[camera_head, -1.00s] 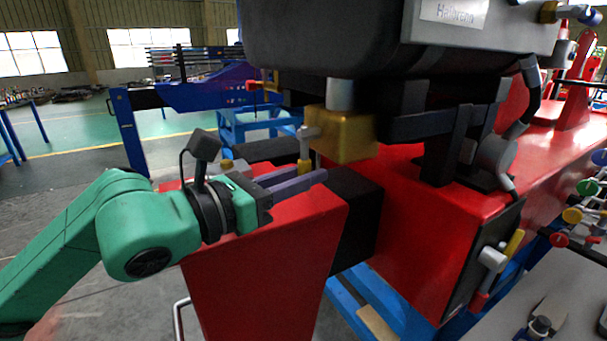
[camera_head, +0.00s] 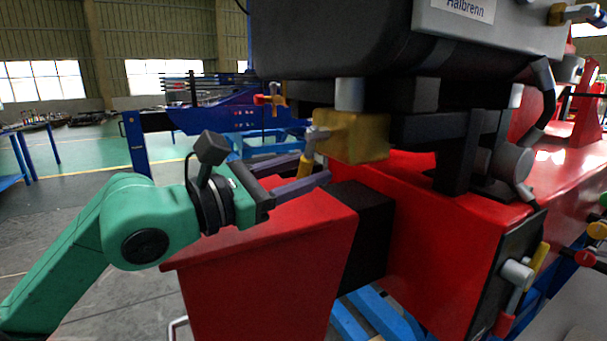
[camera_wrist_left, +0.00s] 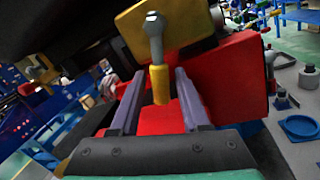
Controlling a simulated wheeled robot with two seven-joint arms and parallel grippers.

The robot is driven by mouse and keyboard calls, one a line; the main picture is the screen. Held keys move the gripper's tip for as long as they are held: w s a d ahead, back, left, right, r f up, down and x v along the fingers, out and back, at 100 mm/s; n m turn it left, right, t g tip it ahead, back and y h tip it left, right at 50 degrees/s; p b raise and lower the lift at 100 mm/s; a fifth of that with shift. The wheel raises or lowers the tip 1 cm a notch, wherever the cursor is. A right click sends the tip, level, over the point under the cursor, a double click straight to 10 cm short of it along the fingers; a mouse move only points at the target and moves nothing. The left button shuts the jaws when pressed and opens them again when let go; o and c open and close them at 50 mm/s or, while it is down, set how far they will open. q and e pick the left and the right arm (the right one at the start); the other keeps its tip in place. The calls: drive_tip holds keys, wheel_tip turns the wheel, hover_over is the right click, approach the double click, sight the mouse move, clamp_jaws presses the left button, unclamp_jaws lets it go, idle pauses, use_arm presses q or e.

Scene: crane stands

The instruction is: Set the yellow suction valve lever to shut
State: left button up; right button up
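The yellow suction valve lever (camera_head: 307,167) hangs down from a silver hub (camera_head: 318,134) on a brass-coloured valve block (camera_head: 352,137). It leans a little, its lower end to the left. In the left wrist view the lever (camera_wrist_left: 159,84) points down between the two fingers, below its silver bolt head. My left gripper (camera_head: 312,168) is open, one purple-grey finger on each side of the lever. In the wrist view the fingers (camera_wrist_left: 159,76) show a narrow gap to it on both sides. The lever's lower tip is partly hidden in the head view. My right gripper is not in view.
A red box-shaped beam (camera_head: 270,265) lies just below my left gripper. A large dark tank (camera_head: 330,40) overhangs the valve block. A red housing (camera_head: 420,260) stands to the right, with another yellow-handled lever (camera_head: 539,257). Open floor lies at left.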

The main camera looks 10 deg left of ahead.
use_arm(q)
drive_tip(key=shift+w+d, duration=0.1)
idle(0.3)
drive_tip(key=b+v, duration=0.2)
drive_tip(key=v, duration=0.1)
drive_tip(key=b+v, duration=0.3)
drive_tip(key=f+b+v, duration=0.1)
drive_tip(key=b+v, duration=0.1)
drive_tip(key=v, duration=0.2)
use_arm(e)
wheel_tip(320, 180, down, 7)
use_arm(q)
drive_tip(key=shift+s+a+f+b, duration=0.1)
drive_tip(key=shift+s+a+b, duration=0.45)
drive_tip(key=shift+b, duration=0.35)
drive_tip(key=shift+s+a+r+b, duration=0.25)
drive_tip(key=shift+s+a+b, duration=0.4)
drive_tip(key=shift+s+a, duration=0.15)
drive_tip(key=shift+s+a+r, duration=0.15)
drive_tip(key=shift+s+a, duration=0.05)
drive_tip(key=shift+s, duration=0.15)
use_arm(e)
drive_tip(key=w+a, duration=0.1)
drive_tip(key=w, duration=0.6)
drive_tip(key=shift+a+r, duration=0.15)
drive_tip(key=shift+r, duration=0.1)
use_arm(q)
drive_tip(key=shift+c, duration=0.2)
